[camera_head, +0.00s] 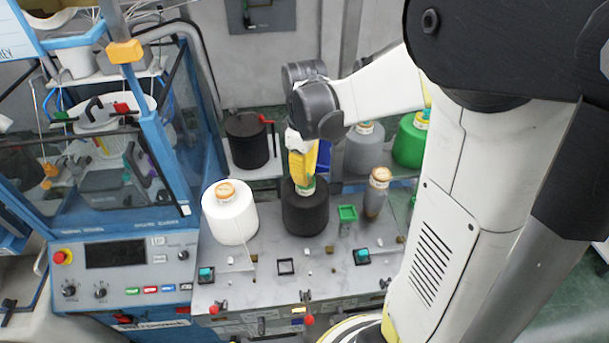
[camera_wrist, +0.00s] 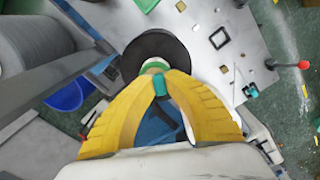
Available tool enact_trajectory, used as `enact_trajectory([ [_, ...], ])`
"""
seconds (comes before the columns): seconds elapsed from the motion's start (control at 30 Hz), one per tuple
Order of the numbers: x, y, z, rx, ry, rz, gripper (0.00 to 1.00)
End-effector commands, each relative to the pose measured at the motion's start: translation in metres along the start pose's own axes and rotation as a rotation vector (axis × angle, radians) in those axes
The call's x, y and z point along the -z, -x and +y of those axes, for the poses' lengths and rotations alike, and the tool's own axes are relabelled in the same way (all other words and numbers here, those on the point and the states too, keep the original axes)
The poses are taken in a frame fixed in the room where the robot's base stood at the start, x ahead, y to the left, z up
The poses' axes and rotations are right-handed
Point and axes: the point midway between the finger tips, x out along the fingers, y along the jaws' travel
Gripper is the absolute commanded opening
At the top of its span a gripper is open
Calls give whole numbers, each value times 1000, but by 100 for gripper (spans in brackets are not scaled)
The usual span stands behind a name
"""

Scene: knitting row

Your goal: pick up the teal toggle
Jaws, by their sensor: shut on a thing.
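My gripper (camera_head: 304,180), with yellow fingers, is over the black yarn cone (camera_head: 306,213). In the wrist view, its fingertips (camera_wrist: 161,83) are shut on a small teal toggle (camera_wrist: 161,86), just in front of the cone's green and white top (camera_wrist: 153,66). Whether the held toggle touches the cone, I cannot tell. Two other teal toggles sit on the counter in black mounts, one at left (camera_head: 206,273) and one at right (camera_head: 362,254). Between them is an empty black square frame (camera_head: 286,267), which also shows in the wrist view (camera_wrist: 219,38).
A white yarn cone (camera_head: 230,218) stands left of the black one. Grey (camera_head: 364,152) and green cones (camera_head: 409,143) are behind. Red-knobbed levers (camera_head: 308,320) line the counter's front edge.

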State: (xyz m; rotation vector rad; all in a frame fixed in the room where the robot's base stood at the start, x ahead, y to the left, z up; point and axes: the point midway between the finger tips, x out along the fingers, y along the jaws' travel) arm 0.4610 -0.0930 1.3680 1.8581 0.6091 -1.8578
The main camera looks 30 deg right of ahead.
Motion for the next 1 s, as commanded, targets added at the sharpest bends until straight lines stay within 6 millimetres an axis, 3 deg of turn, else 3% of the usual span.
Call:
enact_trajectory([
  [0.17,0,13,0,0,0,0,4],
  [0.33,-2,42,1,0,-2,0,4],
  [0.7,-73,89,48,0,-6,0,4],
  [1.0,-97,108,64,0,-1,0,4],
])
